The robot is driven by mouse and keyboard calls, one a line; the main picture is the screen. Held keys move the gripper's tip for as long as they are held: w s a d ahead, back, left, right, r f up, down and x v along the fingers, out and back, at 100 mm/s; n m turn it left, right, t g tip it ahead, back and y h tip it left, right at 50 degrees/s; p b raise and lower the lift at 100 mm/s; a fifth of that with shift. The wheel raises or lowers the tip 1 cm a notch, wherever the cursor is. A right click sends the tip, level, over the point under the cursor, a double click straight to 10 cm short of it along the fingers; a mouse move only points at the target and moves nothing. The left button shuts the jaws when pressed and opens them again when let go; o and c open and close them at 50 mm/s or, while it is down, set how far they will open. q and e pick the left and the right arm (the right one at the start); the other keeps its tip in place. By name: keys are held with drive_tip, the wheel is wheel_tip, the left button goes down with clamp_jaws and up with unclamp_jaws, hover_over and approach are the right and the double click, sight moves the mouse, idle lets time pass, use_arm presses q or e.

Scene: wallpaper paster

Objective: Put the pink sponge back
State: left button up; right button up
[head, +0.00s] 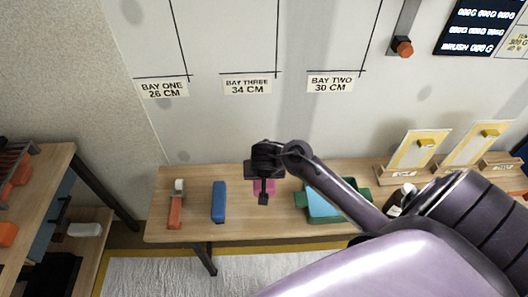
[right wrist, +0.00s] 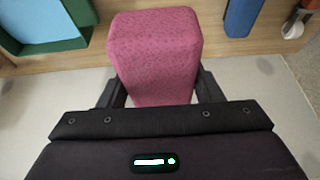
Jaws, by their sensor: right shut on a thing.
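The pink sponge (right wrist: 155,50) is a speckled block between the two fingers of my right gripper (right wrist: 160,92) in the right wrist view. The gripper is shut on it. In the head view my right gripper (head: 264,190) is over the wooden table (head: 160,232), and it hides most of the sponge (head: 270,187). I cannot tell whether the sponge touches the table. My left gripper is not in view.
A blue block (head: 218,202) and an orange-ended tool (head: 175,208) lie left of the sponge. A green tray (head: 300,201) with light blue inside is to its right, partly behind my arm. Wooden stands with yellow-framed cards (head: 420,155) are at the right.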

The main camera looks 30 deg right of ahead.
drive_tip(key=b, duration=0.5)
hover_over(264, 208)
wheel_tip(264, 208, down, 16)
drive_tip(key=shift+s+f, duration=0.1)
drive_tip(key=shift+f, duration=0.15)
drive_tip(key=shift+f+p, duration=0.3)
drive_tip(key=shift+p, duration=0.2)
drive_tip(key=shift+f, duration=0.5)
drive_tip(key=shift+f, duration=0.1)
drive_tip(key=shift+f, duration=0.1)
drive_tip(key=o, duration=1)
